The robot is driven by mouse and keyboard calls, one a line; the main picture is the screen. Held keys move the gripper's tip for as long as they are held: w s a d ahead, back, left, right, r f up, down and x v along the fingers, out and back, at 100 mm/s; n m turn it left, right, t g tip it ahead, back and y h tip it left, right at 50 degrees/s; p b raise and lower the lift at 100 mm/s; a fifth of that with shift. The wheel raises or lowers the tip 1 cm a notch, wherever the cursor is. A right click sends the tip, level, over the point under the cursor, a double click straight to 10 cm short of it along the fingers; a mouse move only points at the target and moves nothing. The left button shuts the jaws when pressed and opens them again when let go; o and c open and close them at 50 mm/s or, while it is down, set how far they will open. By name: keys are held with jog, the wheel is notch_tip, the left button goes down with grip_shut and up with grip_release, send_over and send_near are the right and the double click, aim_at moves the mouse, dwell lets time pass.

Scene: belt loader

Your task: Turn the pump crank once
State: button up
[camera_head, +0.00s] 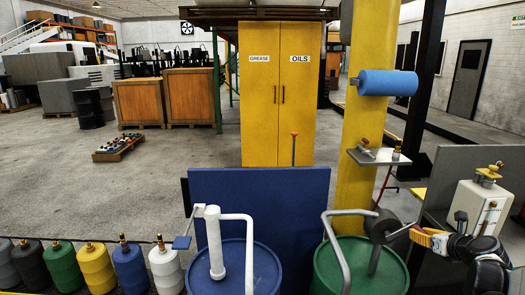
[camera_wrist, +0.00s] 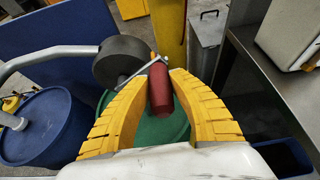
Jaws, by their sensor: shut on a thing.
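The rotary pump (camera_head: 382,226) has a dark round body and stands on the green drum (camera_head: 330,268). Its body also shows as a grey disc in the wrist view (camera_wrist: 121,62). A thin metal crank arm (camera_wrist: 138,74) runs from the body to a red cylindrical handle (camera_wrist: 160,90). My gripper (camera_head: 424,237) is at the right of the pump, at the crank's outer end. In the wrist view, its yellow ribbed fingers (camera_wrist: 160,95) are shut on the red handle from both sides. The handle is mostly hidden in the head view.
A blue drum (camera_head: 262,268) with a white pump (camera_head: 214,240) stands to the left. A grey bench (camera_wrist: 262,75) carrying a white box (camera_head: 480,208) is close on the right. The yellow post (camera_head: 362,130) with a small shelf (camera_head: 380,156) rises behind the pump.

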jog(key=f, duration=0.2)
jog(key=d+f+b, duration=0.1)
jog(key=shift+d+f, duration=0.15)
jog(key=shift+f, duration=0.25)
jog(key=shift+o, duration=0.3)
jog(key=f, duration=0.5)
jog(key=shift+s+a+f, duration=0.1)
jog(key=shift+a+f, duration=0.2)
jog(key=shift+a, duration=0.05)
jog(key=shift+a+f, duration=0.35)
jog(key=shift+f, duration=0.45)
grip_shut()
jog(key=a+f, duration=0.1)
jog(key=a, duration=0.4)
jog(key=d, duration=0.2)
jog(key=d+r, duration=0.1)
jog(key=d, duration=0.1)
jog(key=shift+d+r, duration=0.2)
